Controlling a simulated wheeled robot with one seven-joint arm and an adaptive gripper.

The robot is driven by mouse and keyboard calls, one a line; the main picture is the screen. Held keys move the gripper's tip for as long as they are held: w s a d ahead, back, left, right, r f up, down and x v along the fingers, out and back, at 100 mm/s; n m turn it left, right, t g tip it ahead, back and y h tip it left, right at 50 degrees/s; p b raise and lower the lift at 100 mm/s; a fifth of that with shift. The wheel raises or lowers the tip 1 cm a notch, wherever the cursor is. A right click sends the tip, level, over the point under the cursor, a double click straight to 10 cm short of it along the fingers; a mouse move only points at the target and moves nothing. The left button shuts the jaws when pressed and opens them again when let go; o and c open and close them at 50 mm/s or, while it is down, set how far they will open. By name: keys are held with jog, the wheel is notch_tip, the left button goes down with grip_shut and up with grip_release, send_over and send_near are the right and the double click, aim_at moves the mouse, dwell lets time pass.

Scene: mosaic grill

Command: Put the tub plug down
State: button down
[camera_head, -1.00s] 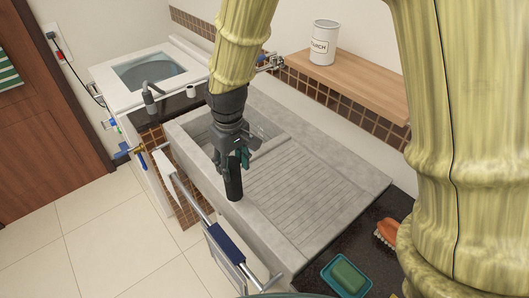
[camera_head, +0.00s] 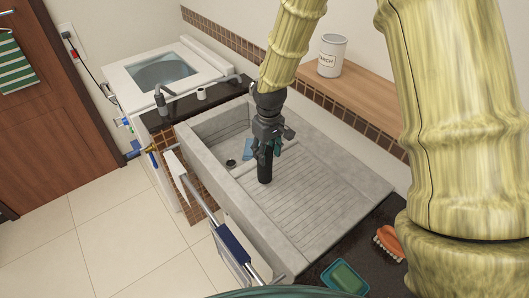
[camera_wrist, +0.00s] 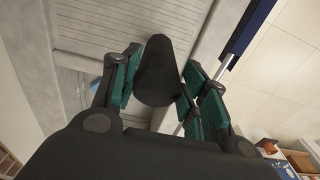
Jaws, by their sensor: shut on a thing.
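The tub plug (camera_head: 265,172) is a dark, tapered cylinder hanging upright below my gripper (camera_head: 265,152). My gripper is shut on it; in the wrist view the plug (camera_wrist: 158,72) sits between the green finger pads of my gripper (camera_wrist: 155,85). The grey stone tub (camera_head: 230,195) has a deep basin at the left and a ribbed washboard (camera_head: 305,190) at the right. The plug is over the tub, near the basin and the washboard's left end. I cannot tell whether its lower end touches the surface.
A dark round spot (camera_head: 231,163), perhaps the drain, and a small blue thing (camera_head: 247,149) are in the basin. A soap dish (camera_head: 344,278) and an orange brush (camera_head: 389,242) lie on the dark counter. A white canister (camera_head: 331,55) stands on the wooden shelf (camera_head: 365,95).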

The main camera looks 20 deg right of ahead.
jog(key=shift+w+f+p, duration=0.15)
jog(key=shift+f+p, duration=0.2)
jog(key=shift+f, duration=0.5)
jog(key=shift+f, duration=0.1)
jog(key=shift+f, duration=0.1)
jog(key=c, duration=0.8)
grip_release()
jog(key=shift+o, duration=0.2)
jog(key=shift+r, duration=0.3)
notch_tip(320, 180, up, 12)
jog(key=b, duration=0.5)
jog(key=shift+s, duration=0.3)
